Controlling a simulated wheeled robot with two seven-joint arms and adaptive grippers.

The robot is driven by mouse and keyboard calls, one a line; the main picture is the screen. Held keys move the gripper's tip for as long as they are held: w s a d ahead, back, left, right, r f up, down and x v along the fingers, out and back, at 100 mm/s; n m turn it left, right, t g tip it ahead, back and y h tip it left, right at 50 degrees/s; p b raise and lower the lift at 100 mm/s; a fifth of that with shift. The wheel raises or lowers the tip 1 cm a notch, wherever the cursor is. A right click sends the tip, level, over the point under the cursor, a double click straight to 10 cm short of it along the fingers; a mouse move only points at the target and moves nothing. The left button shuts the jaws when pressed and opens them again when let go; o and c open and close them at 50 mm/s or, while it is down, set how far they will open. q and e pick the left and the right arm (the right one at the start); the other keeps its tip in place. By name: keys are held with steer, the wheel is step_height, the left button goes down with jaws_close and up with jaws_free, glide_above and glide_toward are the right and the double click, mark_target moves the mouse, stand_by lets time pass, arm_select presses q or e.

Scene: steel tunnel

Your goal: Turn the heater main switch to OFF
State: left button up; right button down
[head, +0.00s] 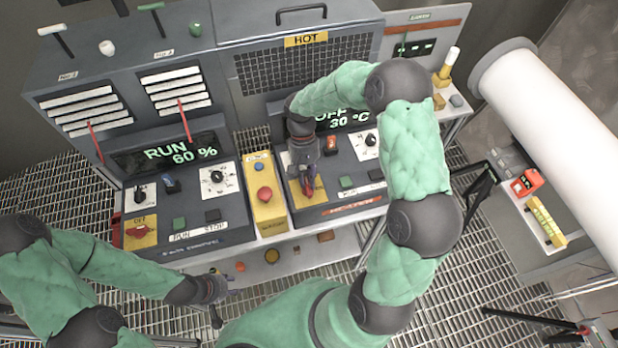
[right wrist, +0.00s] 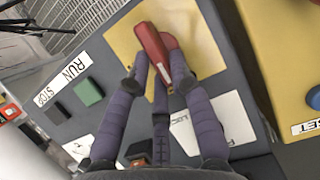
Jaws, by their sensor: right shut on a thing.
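The heater panel (head: 362,196) is the right-hand console, with a red label strip along its front edge. Its display (head: 352,119) reads OFF and 30 °C, partly covered by my right arm. The main switch has a red handle (right wrist: 152,48) on a yellow plate (right wrist: 118,38). My right gripper (head: 307,185) is lowered onto it, and its fingers hide much of the switch in the head view. In the right wrist view the gripper (right wrist: 158,82) is shut on the red handle, with fingers on both sides. My left gripper (head: 222,302) is open and empty, low in front of the bench.
The left console (head: 185,236) reads RUN 60 % and has its own red switch (head: 137,232) on yellow. A yellow box with a red emergency button (head: 264,194) stands between the consoles, close to my right gripper. A large white pipe (head: 560,120) runs at the right.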

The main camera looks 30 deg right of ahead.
steer(key=shift+n, duration=0.4)
steer(key=c, duration=1.1)
jaws_free()
steer(key=a+v, duration=0.1)
steer(key=v, duration=1.1)
steer(key=shift+d, duration=0.35)
